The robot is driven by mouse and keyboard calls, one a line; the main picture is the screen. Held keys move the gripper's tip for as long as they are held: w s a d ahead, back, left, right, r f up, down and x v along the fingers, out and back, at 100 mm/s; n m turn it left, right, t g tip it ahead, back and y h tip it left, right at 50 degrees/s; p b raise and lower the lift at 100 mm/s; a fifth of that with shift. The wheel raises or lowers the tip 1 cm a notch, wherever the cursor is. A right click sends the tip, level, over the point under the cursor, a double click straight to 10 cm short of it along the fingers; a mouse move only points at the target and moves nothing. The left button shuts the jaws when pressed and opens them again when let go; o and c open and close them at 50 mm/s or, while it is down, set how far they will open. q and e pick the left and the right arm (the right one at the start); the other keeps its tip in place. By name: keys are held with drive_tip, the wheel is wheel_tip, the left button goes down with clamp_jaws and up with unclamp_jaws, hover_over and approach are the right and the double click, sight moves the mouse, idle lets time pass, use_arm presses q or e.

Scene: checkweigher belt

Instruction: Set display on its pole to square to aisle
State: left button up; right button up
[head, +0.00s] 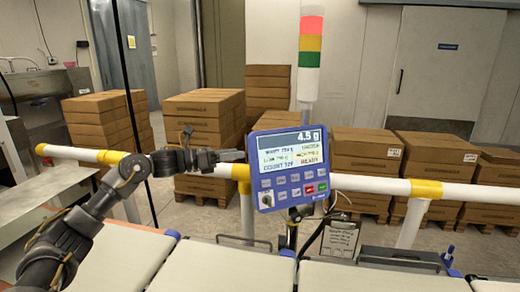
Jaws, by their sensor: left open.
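The display (289,168) is a blue box with a lit screen reading 4.5 g and rows of buttons below. It sits at the centre of the head view, in front of the light-tower pole, and its face looks slightly skewed, with the right side higher. My left gripper (239,156) is at the display's left edge, with its fingers pointing right. It is open and holds nothing; I cannot tell whether it touches the housing. The pole's mount behind the display is hidden. My right gripper is not in view.
A white and yellow guard rail (376,184) runs behind the display. White conveyor belts (222,268) fill the front. A clipboard (340,239) and dark cables hang below the display. A red, yellow and green light tower (310,44) rises above. Stacked cartons (203,117) stand behind the rail.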

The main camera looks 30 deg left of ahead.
sight(260, 150)
use_arm(q)
drive_tip(key=p+x, duration=0.3)
drive_tip(key=x, duration=0.4)
drive_tip(key=shift+w+d+r, duration=0.1)
drive_tip(key=shift+w+d, duration=0.1)
drive_tip(key=shift+w, duration=0.05)
drive_tip(key=shift+w+d+p, duration=0.4)
drive_tip(key=shift+w+d, duration=0.1)
drive_tip(key=shift+c, duration=0.2)
drive_tip(key=c, duration=1.3)
drive_tip(key=shift+a, duration=0.15)
drive_tip(key=shift+c, duration=0.2)
drive_tip(key=shift+w+a+b, duration=0.2)
drive_tip(key=shift+a+b, duration=0.1)
drive_tip(key=shift+b, duration=0.15)
